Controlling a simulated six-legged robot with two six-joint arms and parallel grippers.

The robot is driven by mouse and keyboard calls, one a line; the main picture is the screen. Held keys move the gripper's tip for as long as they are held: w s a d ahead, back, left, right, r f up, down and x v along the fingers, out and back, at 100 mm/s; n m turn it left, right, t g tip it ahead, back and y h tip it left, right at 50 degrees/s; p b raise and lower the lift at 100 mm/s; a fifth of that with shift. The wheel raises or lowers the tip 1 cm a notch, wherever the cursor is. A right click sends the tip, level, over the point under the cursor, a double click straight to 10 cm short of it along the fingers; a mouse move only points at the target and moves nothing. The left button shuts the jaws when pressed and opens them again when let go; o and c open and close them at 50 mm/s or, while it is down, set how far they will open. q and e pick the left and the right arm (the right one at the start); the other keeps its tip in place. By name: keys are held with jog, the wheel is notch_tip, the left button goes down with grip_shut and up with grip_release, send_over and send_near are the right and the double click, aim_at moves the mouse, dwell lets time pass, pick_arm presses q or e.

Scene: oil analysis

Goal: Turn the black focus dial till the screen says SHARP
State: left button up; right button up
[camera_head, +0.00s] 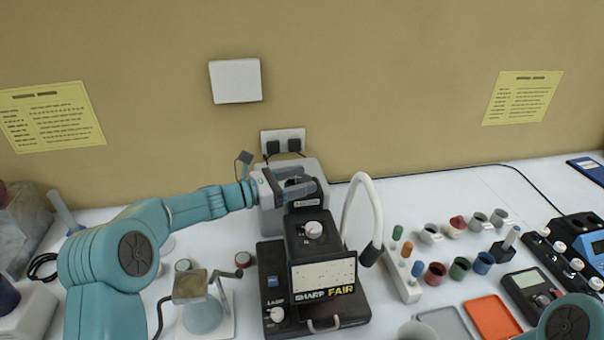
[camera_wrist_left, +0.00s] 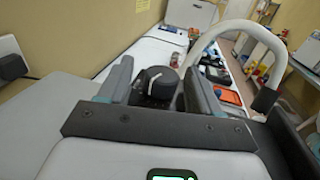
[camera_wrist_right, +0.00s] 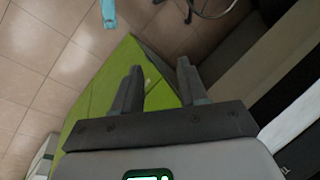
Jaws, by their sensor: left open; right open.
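The black focus dial (camera_wrist_left: 160,84) has a white mark on its face. It sits between the open fingers of my left gripper (camera_head: 300,184) and appears free of both. In the head view the gripper is at the back of the black instrument (camera_head: 268,255) and partly covers the dial. The instrument's screen (camera_head: 324,275) shows a speckled pale picture, with "SHARP" in white and "FAIR" in yellow below it. My right gripper (camera_wrist_right: 157,82) is open and empty, above the floor and a green surface in the right wrist view; the head view does not show it.
A white curved lamp arm (camera_head: 366,200) stands just right of the instrument. A vial rack (camera_head: 403,272), several small cups, an orange tray (camera_head: 492,318) and meters fill the right of the bench. A cranked device (camera_head: 190,287) stands left. The wall is close behind.

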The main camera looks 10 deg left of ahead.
pick_arm(q)
jog(key=shift+x, duration=0.8)
jog(key=shift+s+a, duration=0.1)
jog(key=shift+s, duration=0.1)
jog(key=shift+a, duration=0.15)
jog(key=shift+c, duration=0.6)
jog(key=c, duration=0.8)
jog(key=shift+r+m+g+p, duration=0.2)
jog(key=shift+m+g+p, duration=0.2)
jog(key=shift+p, duration=0.1)
jog(key=shift+m+g+h, duration=0.3)
jog(key=shift+g+h, duration=0.2)
jog(key=shift+g, duration=0.1)
jog(key=shift+f, duration=0.1)
jog(key=o, duration=0.9)
